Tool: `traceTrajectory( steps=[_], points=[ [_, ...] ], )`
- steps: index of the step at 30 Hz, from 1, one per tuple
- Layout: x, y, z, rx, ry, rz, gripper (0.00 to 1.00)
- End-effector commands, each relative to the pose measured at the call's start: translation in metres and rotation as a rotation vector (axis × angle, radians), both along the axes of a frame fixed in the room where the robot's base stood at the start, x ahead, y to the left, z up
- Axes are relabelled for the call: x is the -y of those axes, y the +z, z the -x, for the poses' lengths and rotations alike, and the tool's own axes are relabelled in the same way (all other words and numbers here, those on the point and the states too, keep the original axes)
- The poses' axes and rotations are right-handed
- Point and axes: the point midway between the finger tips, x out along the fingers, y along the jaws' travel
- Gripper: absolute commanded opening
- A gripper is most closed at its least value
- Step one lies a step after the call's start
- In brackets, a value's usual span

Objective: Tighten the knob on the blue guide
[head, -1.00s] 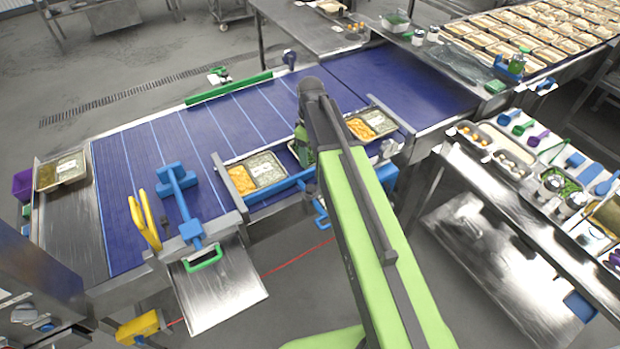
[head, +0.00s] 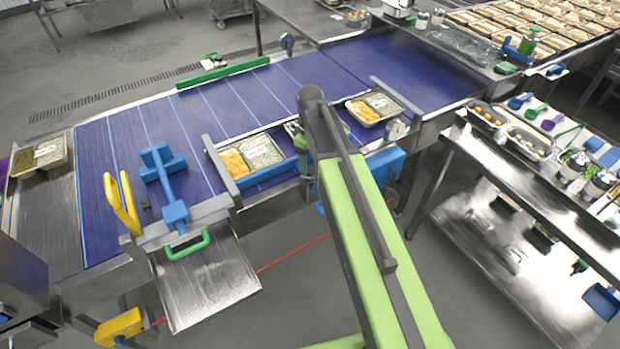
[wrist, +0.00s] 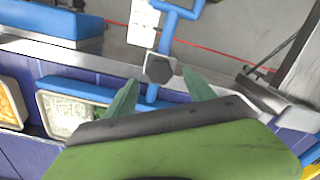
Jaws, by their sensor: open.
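The blue guide (head: 268,173) runs along the near edge of the belt in the head view, partly behind my arm. In the wrist view a blue rail (wrist: 75,88) runs beside the trays and meets a blue bracket (wrist: 168,32). A dark, faceted knob (wrist: 160,68) sits on this bracket. My gripper (wrist: 159,78) is open, its two green fingers spread apart. In the picture the knob lies between and just beyond the fingertips; I cannot tell whether they touch it. In the head view my arm hides the knob and most of my gripper.
Filled trays sit on the belt beside the guide, one at left (head: 250,155) and one at right (head: 375,107). A blue T-shaped tool (head: 163,175) and a yellow handle (head: 121,205) stand at the belt's left end. A steel side table (head: 530,165) stands at right.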

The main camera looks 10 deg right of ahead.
Motion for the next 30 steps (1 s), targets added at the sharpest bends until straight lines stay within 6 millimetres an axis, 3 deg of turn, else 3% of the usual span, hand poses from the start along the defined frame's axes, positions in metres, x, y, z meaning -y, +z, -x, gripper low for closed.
traceTrajectory(
  steps=[1,4,14,27,30],
  points=[
    [0.000,-0.020,0.000,0.000,0.000,0.000,0.63],
    [0.000,-0.030,0.000,0.000,0.000,0.000,0.63],
    [0.001,-0.030,0.000,0.000,-0.001,0.000,0.62],
    [0.001,-0.030,0.000,-0.001,-0.002,-0.001,0.04],
    [0.001,-0.030,0.000,-0.001,-0.003,-0.001,0.01]
  ],
)
